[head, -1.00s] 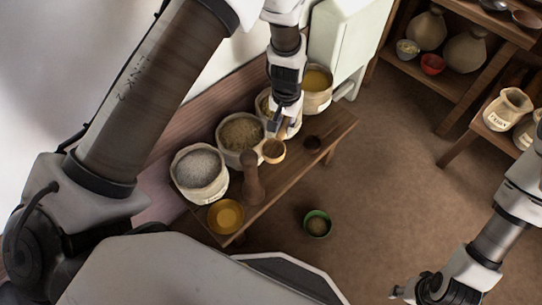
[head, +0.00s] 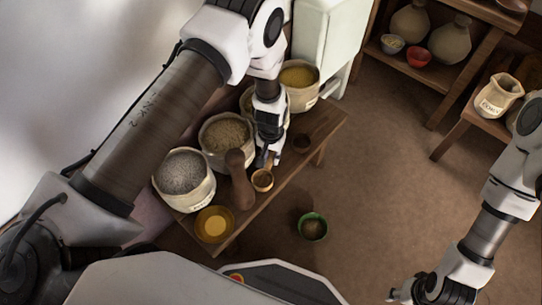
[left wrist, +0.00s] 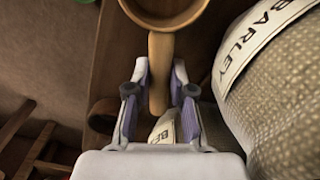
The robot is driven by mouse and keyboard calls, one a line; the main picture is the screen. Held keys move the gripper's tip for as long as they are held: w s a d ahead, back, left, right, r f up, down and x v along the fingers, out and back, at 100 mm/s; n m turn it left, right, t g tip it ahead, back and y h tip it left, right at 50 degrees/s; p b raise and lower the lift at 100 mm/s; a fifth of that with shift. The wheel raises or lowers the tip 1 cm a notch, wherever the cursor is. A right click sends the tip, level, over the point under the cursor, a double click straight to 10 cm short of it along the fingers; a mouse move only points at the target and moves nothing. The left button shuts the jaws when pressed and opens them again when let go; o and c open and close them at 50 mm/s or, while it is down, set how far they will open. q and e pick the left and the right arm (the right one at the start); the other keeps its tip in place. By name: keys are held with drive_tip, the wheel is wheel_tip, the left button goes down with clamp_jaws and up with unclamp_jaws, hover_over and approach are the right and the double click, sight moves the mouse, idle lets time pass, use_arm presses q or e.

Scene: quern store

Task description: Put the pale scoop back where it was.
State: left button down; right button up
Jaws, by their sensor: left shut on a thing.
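The pale scoop (head: 262,181) is a small wooden cup with a straight handle. My left gripper (head: 268,160) is shut on its handle, above the bench's front edge. In the left wrist view the scoop's handle (left wrist: 159,72) runs between the two fingers, and its bowl is cut off at the top. The barley sack (left wrist: 283,90) is close on the right in that view. In the head view, open sacks stand in a row: grey (head: 182,172), brownish (head: 226,133) and yellow (head: 299,78); another is partly hidden by my left arm. My right gripper (head: 405,293) is at the bottom right, its fingers unclear.
The wooden bench (head: 262,210) also holds a brown wooden pestle-like piece (head: 238,182), a yellow bowl (head: 214,224) and a small dark bowl (head: 301,143). A green bowl (head: 312,227) is on the floor. Shelves with jars and a red bowl (head: 418,56) stand right; floor between is clear.

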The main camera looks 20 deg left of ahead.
sight(271, 157)
use_arm(q)
drive_tip(key=shift+f, duration=0.2)
drive_tip(key=c, duration=1)
unclamp_jaws()
wheel_tip(271, 157, up, 12)
drive_tip(key=p, duration=0.4)
drive_tip(key=shift+r+p, duration=0.2)
drive_tip(key=shift+p, duration=0.15)
